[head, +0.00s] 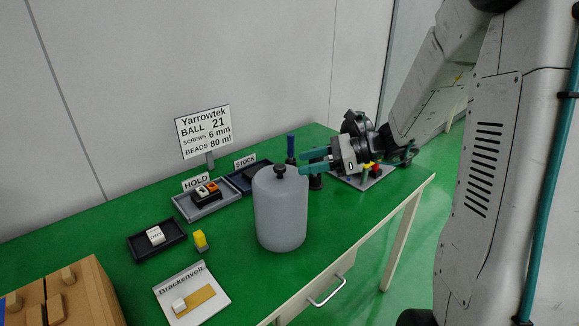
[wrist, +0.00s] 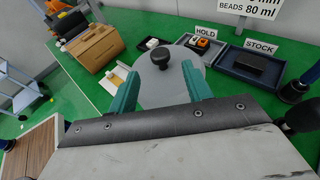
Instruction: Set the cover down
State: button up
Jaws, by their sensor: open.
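The cover (head: 281,212) is a tall grey rounded cylinder with a black knob (head: 280,170) on top. It stands upright on the green table (head: 350,215). In the wrist view the cover (wrist: 166,88) and its knob (wrist: 153,44) lie beyond and between my two teal fingers. My gripper (head: 302,162) is open and empty, just right of the knob and at about its height, with the fingers pointing left. The knob looks free of the fingers. Whatever is under the cover is hidden.
A HOLD tray (head: 192,214) with small blocks and a STOCK tray (head: 233,178) stand behind the cover. A small dark tray (head: 140,253), a yellow block (head: 200,240), a Brackenvoll card (head: 215,315) and a wooden box (head: 95,280) are left. The table's front right is clear.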

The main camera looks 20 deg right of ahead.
jog(key=s+a+r+n+g+h, duration=0.2)
jog(key=s+a+n+g, duration=0.1)
jog(key=s+n, duration=0.4)
jog(key=s+a+r+n+g+h, duration=0.25)
jog(key=s+a+n+g, duration=0.2)
jog(key=s, duration=0.45)
jog(key=s+d+n+t+h, duration=0.2)
jog(key=s+d+n+h, duration=0.2)
jog(key=s+n+h, duration=0.4)
jog(key=s+n, duration=0.2)
jog(key=n, duration=0.2)
jog(key=shift+s+r, duration=0.4)
jog(key=shift+d+h, duration=0.25)
